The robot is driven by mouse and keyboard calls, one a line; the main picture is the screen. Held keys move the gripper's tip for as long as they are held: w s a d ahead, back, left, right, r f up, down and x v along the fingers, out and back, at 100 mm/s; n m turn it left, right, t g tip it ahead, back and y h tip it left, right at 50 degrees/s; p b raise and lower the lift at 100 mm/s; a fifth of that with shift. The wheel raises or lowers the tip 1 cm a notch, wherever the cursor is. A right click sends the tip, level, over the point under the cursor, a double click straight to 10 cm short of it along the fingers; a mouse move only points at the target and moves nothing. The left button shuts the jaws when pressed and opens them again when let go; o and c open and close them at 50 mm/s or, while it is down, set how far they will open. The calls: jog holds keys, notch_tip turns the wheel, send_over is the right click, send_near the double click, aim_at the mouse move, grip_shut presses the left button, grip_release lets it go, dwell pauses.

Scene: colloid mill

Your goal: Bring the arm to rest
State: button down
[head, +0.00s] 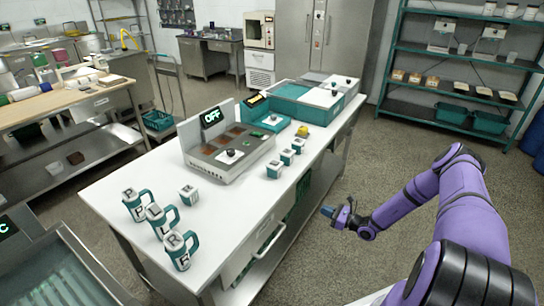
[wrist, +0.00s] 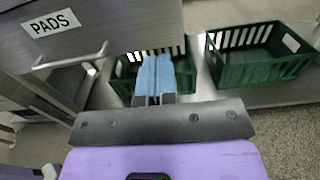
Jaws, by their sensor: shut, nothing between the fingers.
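My purple arm reaches in from the right in the head view. My gripper (head: 331,211) is beside the right long side of the white-topped table (head: 215,205), over the floor and below the tabletop level. In the wrist view my gripper (wrist: 155,62) shows two blue fingers lying together, shut and empty. Ahead of the fingers is a green crate (wrist: 120,88) on a shelf, partly hidden by them. A metal drawer front labelled PADS (wrist: 105,30) with a bar handle is at the upper left.
A second green crate (wrist: 262,70) is on the lower shelf. On the table are mugs (head: 165,222), small cubes (head: 287,157) and a control box reading OFF (head: 230,152). The floor (head: 400,160) between the table and the teal rack (head: 450,90) is clear.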

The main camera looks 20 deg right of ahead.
jog(key=w+a+r+n+g+y, duration=0.1)
jog(key=a+r+n+g, duration=0.3)
jog(key=r, duration=0.6)
jog(key=w+a+r+n+g+y, duration=0.1)
jog(key=r+n+g+y, duration=0.1)
jog(key=r+n+g, duration=0.6)
jog(key=s+a+r+n+g+h, duration=0.1)
jog(key=s+a+r+n+h, duration=0.25)
jog(key=r, duration=0.85)
jog(key=s+a+r+n+g+h, duration=0.15)
jog(key=s+a+r+n, duration=0.25)
jog(key=r, duration=0.7)
jog(key=s+a+r+n+t+h, duration=0.1)
jog(key=s+a+r+n+h, duration=0.2)
jog(key=s+r, duration=0.45)
jog(key=s+a+r+n+t+h, duration=0.1)
jog(key=s+a+r+n+h, duration=0.15)
jog(key=s+r, duration=0.5)
jog(key=s+r+n+t+h, duration=0.1)
jog(key=s+r, duration=0.2)
jog(key=s, duration=0.4)
jog(key=s+d+r+n+t+h, duration=0.1)
jog(key=s+r+n+t+h, duration=0.1)
jog(key=s, duration=0.6)
jog(key=shift+r, duration=0.4)
jog(key=shift+d+t+h, duration=0.1)
jog(key=shift+t+h, duration=0.15)
